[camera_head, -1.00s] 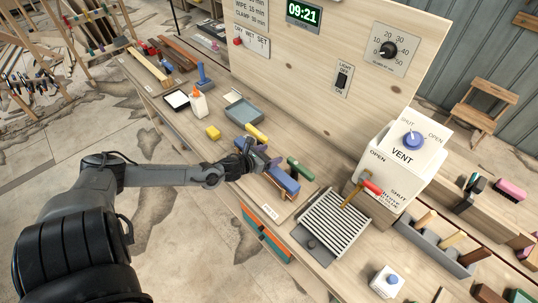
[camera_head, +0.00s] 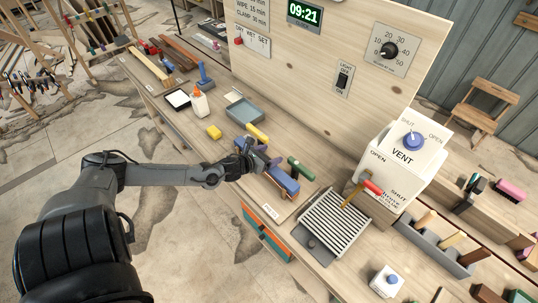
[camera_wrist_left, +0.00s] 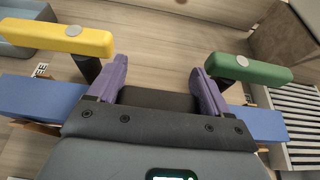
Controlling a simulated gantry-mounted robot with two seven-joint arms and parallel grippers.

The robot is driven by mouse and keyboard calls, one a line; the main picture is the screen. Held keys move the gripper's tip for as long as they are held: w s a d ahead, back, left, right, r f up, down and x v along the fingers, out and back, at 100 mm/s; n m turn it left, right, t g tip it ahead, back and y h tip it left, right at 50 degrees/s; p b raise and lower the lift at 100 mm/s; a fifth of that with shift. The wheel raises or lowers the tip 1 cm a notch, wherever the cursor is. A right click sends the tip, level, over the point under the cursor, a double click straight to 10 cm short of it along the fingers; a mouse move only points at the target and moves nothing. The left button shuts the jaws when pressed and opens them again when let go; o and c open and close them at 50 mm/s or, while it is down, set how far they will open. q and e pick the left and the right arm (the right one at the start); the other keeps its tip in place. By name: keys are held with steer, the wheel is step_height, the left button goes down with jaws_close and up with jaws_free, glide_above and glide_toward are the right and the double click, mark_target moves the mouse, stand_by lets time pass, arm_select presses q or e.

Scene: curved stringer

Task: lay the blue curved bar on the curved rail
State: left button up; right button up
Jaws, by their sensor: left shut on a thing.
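The blue curved bar (camera_head: 284,180) is at the middle of the bench, over the light brown wooden curved rail (camera_head: 274,186). In the left wrist view the bar (camera_wrist_left: 265,123) runs across on both sides of my left gripper (camera_wrist_left: 162,80), whose purple fingers are shut on its middle. The middle is hidden by the gripper. Small pieces of wood show under the bar, but I cannot tell whether it rests fully on the rail. My left gripper also shows in the head view (camera_head: 254,160). My right gripper is not in view.
A yellow handle (camera_wrist_left: 58,37) and a green handle (camera_wrist_left: 243,68), each on a dark post, stand just behind the bar on either side of the gripper. A slatted grille (camera_head: 336,222) and white vent box (camera_head: 405,155) lie right. A grey tray (camera_head: 245,111) stands behind.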

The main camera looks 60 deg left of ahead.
arm_select(q)
steer(key=shift+f, duration=0.25)
steer(key=o, duration=1.1)
steer(key=shift+r, duration=0.1)
step_height(320, 180, up, 8)
steer(key=p, duration=0.7)
stand_by(0.4)
